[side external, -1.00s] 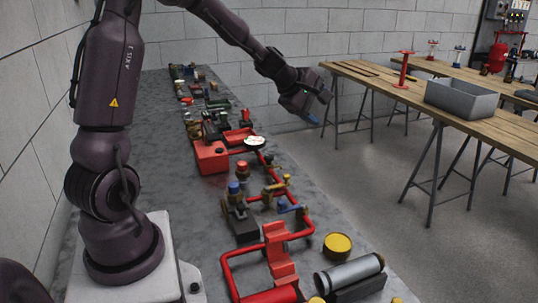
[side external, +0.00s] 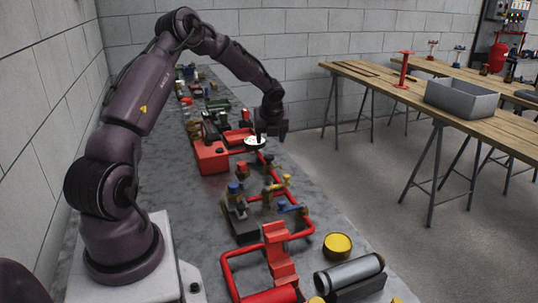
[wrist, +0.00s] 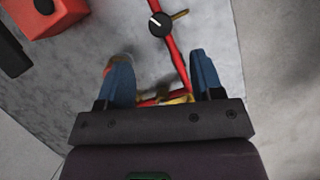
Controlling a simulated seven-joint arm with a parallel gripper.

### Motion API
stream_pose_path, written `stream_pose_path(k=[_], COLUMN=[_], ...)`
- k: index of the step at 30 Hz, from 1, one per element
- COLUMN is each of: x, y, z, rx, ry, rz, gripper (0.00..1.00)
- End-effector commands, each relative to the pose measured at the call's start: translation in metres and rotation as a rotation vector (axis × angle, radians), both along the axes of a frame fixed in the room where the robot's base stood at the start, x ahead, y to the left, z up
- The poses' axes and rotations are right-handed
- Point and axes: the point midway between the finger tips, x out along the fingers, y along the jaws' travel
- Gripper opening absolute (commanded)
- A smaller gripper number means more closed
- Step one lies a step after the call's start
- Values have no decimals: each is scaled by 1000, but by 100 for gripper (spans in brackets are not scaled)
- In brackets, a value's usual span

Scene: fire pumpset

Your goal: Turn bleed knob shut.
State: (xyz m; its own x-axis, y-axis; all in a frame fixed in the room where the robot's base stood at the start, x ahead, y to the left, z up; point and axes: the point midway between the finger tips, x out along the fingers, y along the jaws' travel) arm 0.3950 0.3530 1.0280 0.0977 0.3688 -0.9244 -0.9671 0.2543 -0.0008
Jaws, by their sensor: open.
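A round black knob with a white pointer line (wrist: 160,24) sits on the red pipe (wrist: 174,55) in the wrist view, with a short brass stub beside it. It looks like the bleed knob. My gripper (wrist: 163,78) is open and empty, its two blue fingers spread apart. The knob shows beyond the fingertips, near the top of the picture, and is not between them. In the side view my gripper (side external: 272,136) points down over the pumpset, just right of a white-faced dial (side external: 254,141). The knob cannot be made out there.
A red box (side external: 211,157) stands left of the dial and shows at the wrist view's upper left. Brass and blue valves (side external: 280,186) and a red tubular frame (side external: 228,268) lie nearer the camera.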

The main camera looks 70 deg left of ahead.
Motion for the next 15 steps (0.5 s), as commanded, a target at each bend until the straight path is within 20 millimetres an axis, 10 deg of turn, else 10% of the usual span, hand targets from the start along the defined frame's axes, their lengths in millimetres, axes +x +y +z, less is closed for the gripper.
stream_pose_path(k=[15], x=[9], y=[31], z=[-78], rx=[2], ry=[-1], rz=[-4], gripper=[60])
